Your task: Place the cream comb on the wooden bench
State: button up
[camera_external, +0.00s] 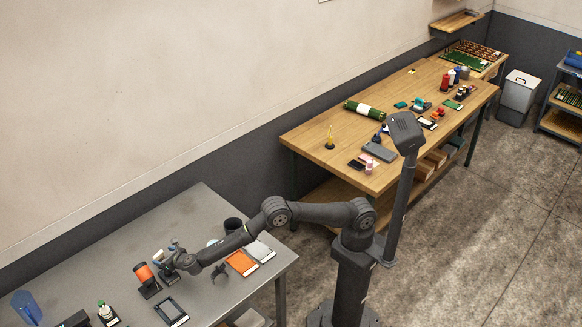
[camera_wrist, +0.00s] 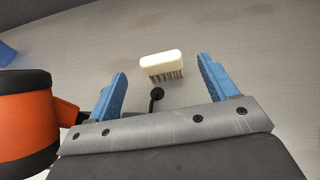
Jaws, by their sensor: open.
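The cream comb (camera_wrist: 162,63) is in the wrist view, with its pale block on top and dark teeth pointing down, in front of the grey table surface. My gripper (camera_wrist: 162,74) has its two blue fingers spread, one on each side of the comb in the picture. I see a gap between each finger and the comb. In the external view my gripper (camera_external: 171,258) is low over the grey table, and a small pale shape beside it may be the comb. The wooden bench (camera_external: 308,137) stands to the right along the wall, with many items on it.
An orange and black cylinder (camera_wrist: 25,112) is close to the left finger; it also shows in the external view (camera_external: 144,272). A black ball-ended piece (camera_wrist: 157,94) is between the fingers. The grey table (camera_external: 105,250) also holds an orange panel (camera_external: 241,263) and a black cup (camera_external: 232,225).

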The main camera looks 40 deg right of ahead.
aim_at(159, 254)
jog(key=shift+x, duration=3.75)
jog(key=shift+c, duration=0.5)
jog(key=c, duration=1.1)
jog(key=shift+o, duration=0.2)
